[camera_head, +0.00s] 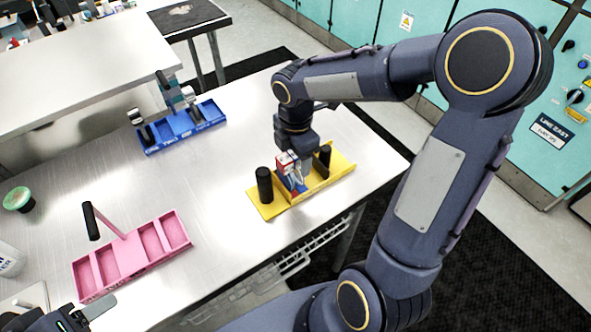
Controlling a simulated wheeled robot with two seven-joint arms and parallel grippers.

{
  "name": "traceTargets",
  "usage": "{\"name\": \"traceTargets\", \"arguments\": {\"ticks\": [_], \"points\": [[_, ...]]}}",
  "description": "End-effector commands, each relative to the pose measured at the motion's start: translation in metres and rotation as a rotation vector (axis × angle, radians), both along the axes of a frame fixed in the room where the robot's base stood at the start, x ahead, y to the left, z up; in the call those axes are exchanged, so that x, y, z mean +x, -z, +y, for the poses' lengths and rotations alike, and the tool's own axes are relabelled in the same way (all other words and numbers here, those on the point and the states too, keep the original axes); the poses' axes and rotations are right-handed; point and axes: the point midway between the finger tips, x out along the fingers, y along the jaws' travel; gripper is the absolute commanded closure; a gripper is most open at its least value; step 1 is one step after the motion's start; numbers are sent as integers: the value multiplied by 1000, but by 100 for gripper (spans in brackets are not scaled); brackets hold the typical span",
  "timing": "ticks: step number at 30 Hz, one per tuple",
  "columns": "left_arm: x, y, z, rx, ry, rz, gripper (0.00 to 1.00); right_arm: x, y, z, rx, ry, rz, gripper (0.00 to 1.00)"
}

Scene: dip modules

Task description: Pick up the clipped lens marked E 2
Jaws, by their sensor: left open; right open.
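My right gripper (298,178) is open and points down over the yellow tray (263,209). A small red, white and blue block (286,164) is right at its fingers; I cannot tell whether they touch it. Black upright cylinders (264,184) stand on the yellow tray on either side of the gripper. No marking E 2 is readable, and I cannot tell which thing is the clipped lens. My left gripper (90,313) is open, partly in view at the bottom left edge, just below the pink tray (136,254).
A black-ended pink handle (104,220) rises from the pink tray. A blue tray (183,127) with grey and black parts stands at the back. A green-topped round item (18,199) and a white container (8,260) are at the left. The table's middle is clear.

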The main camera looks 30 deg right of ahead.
Motion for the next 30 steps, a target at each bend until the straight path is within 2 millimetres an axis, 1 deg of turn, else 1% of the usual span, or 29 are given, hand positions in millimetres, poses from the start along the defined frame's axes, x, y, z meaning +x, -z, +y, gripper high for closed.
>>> {"name": "traceTargets", "arguments": {"ticks": [5, 6, 19, 20, 27, 30], "points": [[0, 0, 0, 0, 0, 0, 43, 0, 1, 0, 0, 0, 0, 40], [0, 0, 0, 0, 0, 0, 43, 0, 1, 0, 0, 0, 0, 42], [0, 0, 0, 0, 0, 0, 43, -1, 1, 0, 0, 0, 2, 98], [0, 0, 0, 0, 0, 0, 43, -1, 1, 0, 0, 0, 2, 100], [0, 1, 0, 0, 0, 0, 43, -1, 1, 0, 1, 0, 4, 100], [0, 1, 0, 0, 0, 0, 43, -1, -2, 0, 0, 0, 3, 100]]}}
